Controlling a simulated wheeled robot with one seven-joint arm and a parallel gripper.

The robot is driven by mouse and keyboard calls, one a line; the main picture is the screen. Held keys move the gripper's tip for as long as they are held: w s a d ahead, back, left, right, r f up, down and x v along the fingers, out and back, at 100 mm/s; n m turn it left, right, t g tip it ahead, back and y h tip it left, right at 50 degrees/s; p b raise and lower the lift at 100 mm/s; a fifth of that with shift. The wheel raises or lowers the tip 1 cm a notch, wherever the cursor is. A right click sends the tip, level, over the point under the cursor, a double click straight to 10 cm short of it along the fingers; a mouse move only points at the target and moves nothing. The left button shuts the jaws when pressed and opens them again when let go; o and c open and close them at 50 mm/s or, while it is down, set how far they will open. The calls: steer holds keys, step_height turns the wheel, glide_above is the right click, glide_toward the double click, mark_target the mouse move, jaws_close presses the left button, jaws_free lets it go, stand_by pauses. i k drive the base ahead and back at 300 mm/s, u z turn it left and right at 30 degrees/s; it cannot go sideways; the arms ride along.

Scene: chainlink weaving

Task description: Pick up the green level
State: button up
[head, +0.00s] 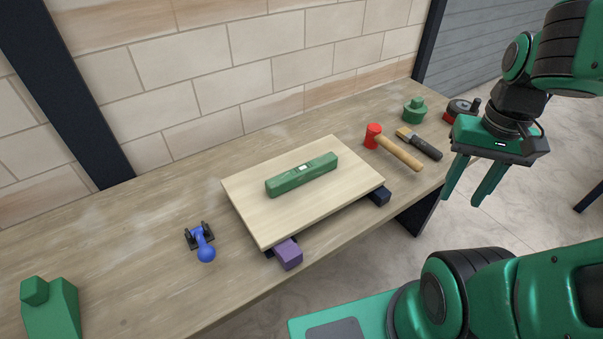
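The green level (302,174) is a long bar with a small pale window near its middle. It lies flat on a light wooden board (245,205) on the workbench. My gripper (475,200) is at the right, past the bench's front edge and well apart from the level. Its two green fingers point down with a gap between them, and nothing shows between them.
The bench (130,265) stands against a tiled wall. A purple block (288,254) and a blue-knobbed clamp (204,246) are near the board. A red mallet (374,137), a brush (420,144) and a green knobbed object (414,109) lie right of it. A green block (53,310) is at left.

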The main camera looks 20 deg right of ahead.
mark_target(279, 185)
steer(key=u, duration=1.55)
steer(key=k, duration=0.55)
steer(key=z, duration=1.55)
steer(key=i, duration=0.5)
steer(key=u, duration=0.1)
